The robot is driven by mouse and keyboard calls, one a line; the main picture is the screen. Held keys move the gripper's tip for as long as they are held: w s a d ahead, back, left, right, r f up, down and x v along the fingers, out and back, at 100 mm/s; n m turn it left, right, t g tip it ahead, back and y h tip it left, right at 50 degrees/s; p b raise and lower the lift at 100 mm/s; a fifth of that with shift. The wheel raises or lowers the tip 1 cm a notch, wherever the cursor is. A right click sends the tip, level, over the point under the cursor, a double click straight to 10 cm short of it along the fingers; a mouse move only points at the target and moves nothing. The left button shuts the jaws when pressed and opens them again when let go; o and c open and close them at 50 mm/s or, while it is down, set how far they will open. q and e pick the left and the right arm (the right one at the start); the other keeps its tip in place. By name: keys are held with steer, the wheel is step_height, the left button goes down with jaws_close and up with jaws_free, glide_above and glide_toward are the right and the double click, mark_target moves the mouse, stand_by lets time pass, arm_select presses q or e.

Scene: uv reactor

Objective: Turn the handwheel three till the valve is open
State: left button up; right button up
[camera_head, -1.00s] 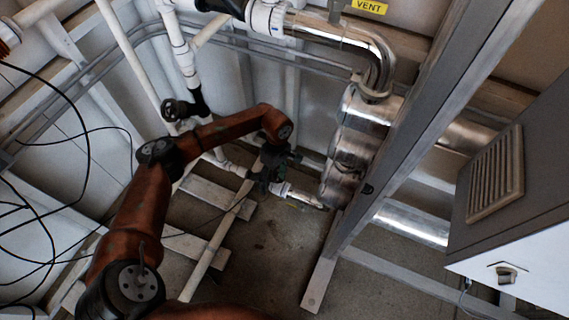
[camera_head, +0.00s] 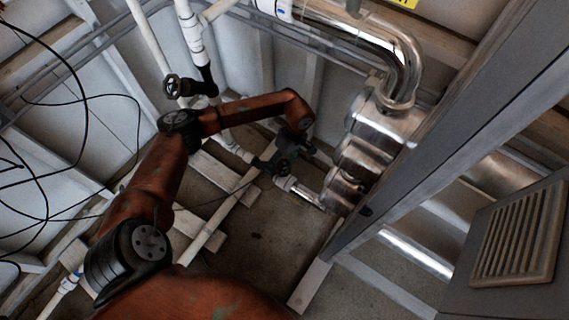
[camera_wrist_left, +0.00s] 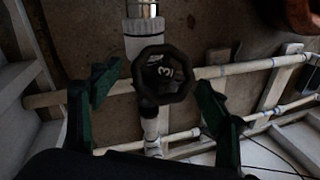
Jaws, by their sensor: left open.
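Handwheel three, a black octagonal wheel marked "3" (camera_wrist_left: 163,73), faces my left wrist camera and sits on a valve in a white pipe. My left gripper (camera_wrist_left: 157,80) is open, with one green finger on each side of the wheel. Gaps show between both fingers and the rim, so it is not gripped. In the head view the left gripper (camera_head: 292,143) is small and dark, close beside the valve on the low pipe; the wheel is hard to make out there. My right gripper is in neither view.
Another black handwheel (camera_head: 178,87) is on the upright pipe at left. A shiny metal cylinder (camera_head: 372,140) stands right of the gripper, beside a grey metal post (camera_head: 440,130). A louvred cabinet (camera_head: 515,240) is at far right. Black cables (camera_head: 85,130) hang at left.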

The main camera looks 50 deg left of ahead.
arm_select(q)
steer(key=shift+s+a+f, duration=0.1)
steer(key=shift+f, duration=0.1)
steer(key=shift+c, duration=0.3)
steer(key=c, duration=1.1)
